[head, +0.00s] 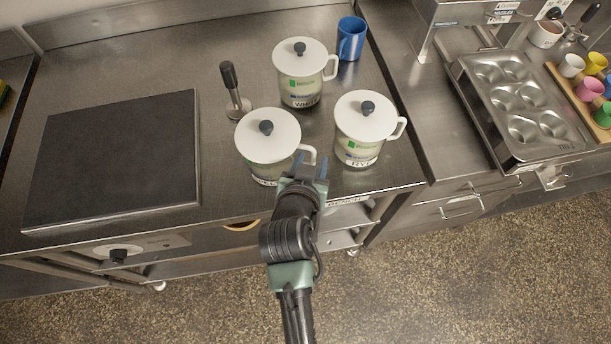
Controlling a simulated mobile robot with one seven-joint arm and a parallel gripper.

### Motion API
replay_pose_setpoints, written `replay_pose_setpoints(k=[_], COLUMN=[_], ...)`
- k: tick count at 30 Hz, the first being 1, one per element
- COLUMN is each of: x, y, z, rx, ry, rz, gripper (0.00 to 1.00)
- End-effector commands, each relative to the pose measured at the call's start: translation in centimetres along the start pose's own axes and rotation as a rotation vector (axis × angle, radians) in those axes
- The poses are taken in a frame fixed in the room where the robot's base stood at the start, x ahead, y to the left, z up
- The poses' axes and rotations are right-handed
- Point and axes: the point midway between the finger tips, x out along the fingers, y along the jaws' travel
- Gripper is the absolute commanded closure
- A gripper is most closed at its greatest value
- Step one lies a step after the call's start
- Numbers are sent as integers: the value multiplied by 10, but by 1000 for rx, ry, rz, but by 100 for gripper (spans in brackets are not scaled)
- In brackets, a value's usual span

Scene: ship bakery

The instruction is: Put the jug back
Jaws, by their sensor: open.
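Three pale jugs with white lids, black knobs and side handles stand upright on the steel counter (225,195). The front left jug (262,165) has a partly hidden label. The right jug (358,150) is labelled RYE. The rear jug (300,88) is labelled WHITE. A smaller blue vessel with a handle (351,38) stands behind them. My gripper (310,166) is open, its blue fingertips at the front left jug's handle, left of the RYE jug. I cannot tell whether the handle lies between the fingers or touches them. My gripper hides the handle's lower part.
A dark flat plate (115,160) covers the counter's left part. A black-handled metal tool (233,92) stands behind the front left jug. A muffin tin (520,110) and a wooden board with small coloured cups (570,85) are at right.

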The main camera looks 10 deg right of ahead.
Motion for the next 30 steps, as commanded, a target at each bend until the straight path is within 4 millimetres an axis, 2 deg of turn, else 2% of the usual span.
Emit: replay_pose_setpoints(k=[6, 12, 17, 23, 26, 29, 30], x=[-42, -71, -82, -84, -86, -99, -109], y=[-1, 0, 0, -2, -13, -33, -42], z=[1, 1, 1, -7, -43, -115, -151], rx=[-2, -1, -1, 1, 6, 12, 14], ry=[1, 0, -1, 14, 90, 249, 330], rz=[-2, -1, 0, -7, -45, -120, -156], gripper=[56, 56, 56, 56, 56, 56, 56])
